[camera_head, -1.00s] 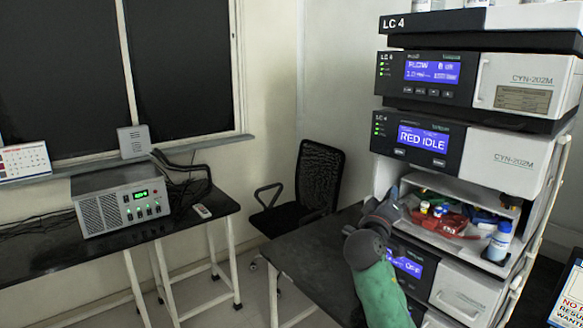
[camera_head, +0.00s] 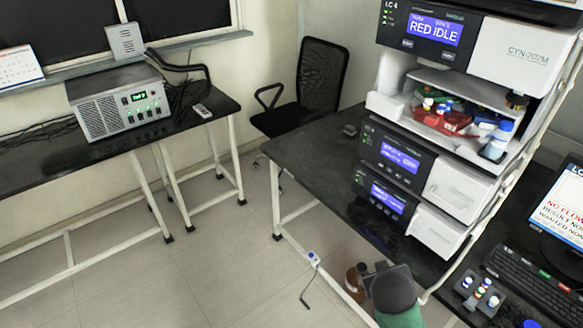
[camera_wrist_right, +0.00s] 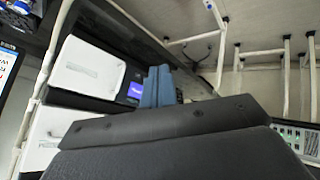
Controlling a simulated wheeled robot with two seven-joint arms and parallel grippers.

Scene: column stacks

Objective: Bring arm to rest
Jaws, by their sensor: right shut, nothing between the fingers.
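My right arm shows at the bottom of the head view, with a green link and a dark grey wrist, low in front of the black bench (camera_head: 310,160). In the right wrist view my right gripper (camera_wrist_right: 158,74) has its two blue fingers together, shut and empty. The fingers are clear of the LC stack (camera_head: 455,190), whose white and black modules show behind them and to the left in that view. My left gripper is in neither view.
A keyboard (camera_head: 535,285) and a small vial rack (camera_head: 480,298) lie at lower right. A black chair (camera_head: 318,85) stands behind the bench. Floor at lower left is clear.

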